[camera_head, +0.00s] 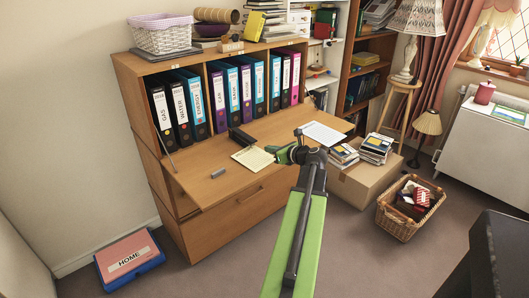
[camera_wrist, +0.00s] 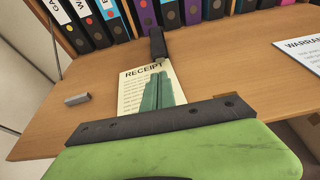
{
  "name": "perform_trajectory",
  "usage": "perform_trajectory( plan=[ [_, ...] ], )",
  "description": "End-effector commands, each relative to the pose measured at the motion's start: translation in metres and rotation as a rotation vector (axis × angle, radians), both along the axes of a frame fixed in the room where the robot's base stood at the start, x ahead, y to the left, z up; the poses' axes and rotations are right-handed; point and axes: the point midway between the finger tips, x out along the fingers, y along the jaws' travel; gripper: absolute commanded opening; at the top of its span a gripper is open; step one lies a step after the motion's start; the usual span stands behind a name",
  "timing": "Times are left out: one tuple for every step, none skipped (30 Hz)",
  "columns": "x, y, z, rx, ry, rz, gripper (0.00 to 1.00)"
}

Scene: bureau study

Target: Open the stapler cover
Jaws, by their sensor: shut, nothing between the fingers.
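The stapler (camera_head: 242,137) is a dark, narrow block lying on the fold-down desk flap of the bureau (camera_head: 240,160), near the folders. In the wrist view the stapler (camera_wrist: 157,43) lies just beyond the top edge of the receipt. Its cover looks down, though the detail is too small to be sure. My gripper (camera_head: 270,149) is over the desk flap, to the right of the stapler and apart from it. In the wrist view my green fingers (camera_wrist: 163,84) are together and empty, in front of the receipt and pointing towards the stapler.
The receipt (camera_head: 253,158) lies on the flap near the stapler. A small grey block (camera_head: 218,173) is at the front left. A white warranty sheet (camera_head: 323,134) lies to the right. Ring binders (camera_head: 191,107) line the back. A cardboard box (camera_head: 365,182) stands right of the bureau.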

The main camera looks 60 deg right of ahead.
Motion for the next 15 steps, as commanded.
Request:
perform_trajectory(
  plan=[
    [0.01,-0.004,-0.007,-0.001,0.001,0.003,0.0],
    [0.015,-0.006,-0.009,-0.001,0.001,0.003,0.0],
    [0.023,-0.009,-0.012,-0.001,0.002,0.004,0.0],
    [0.029,-0.01,-0.015,-0.002,0.002,0.005,0.0],
    [0.035,-0.012,-0.017,-0.002,0.002,0.005,0.0],
    [0.041,-0.015,-0.019,-0.002,0.002,0.004,0.0],
    [0.047,-0.017,-0.021,-0.002,0.002,0.004,0.0],
    [0.052,-0.018,-0.022,-0.002,0.002,0.005,0.0],
    [0.058,-0.02,-0.024,-0.001,0.001,0.005,0.0],
    [0.061,-0.021,-0.026,-0.001,0.001,0.005,0.0],
    [0.065,-0.022,-0.027,-0.001,0.002,0.004,0.0],
    [0.069,-0.024,-0.028,-0.001,0.002,0.004,0.0],
    [0.072,-0.024,-0.028,-0.002,0.002,0.004,0.0],
    [0.074,-0.025,-0.029,-0.002,0.002,0.004,0.0],
    [0.076,-0.025,-0.029,-0.002,0.002,0.004,0.0]
  ],
)
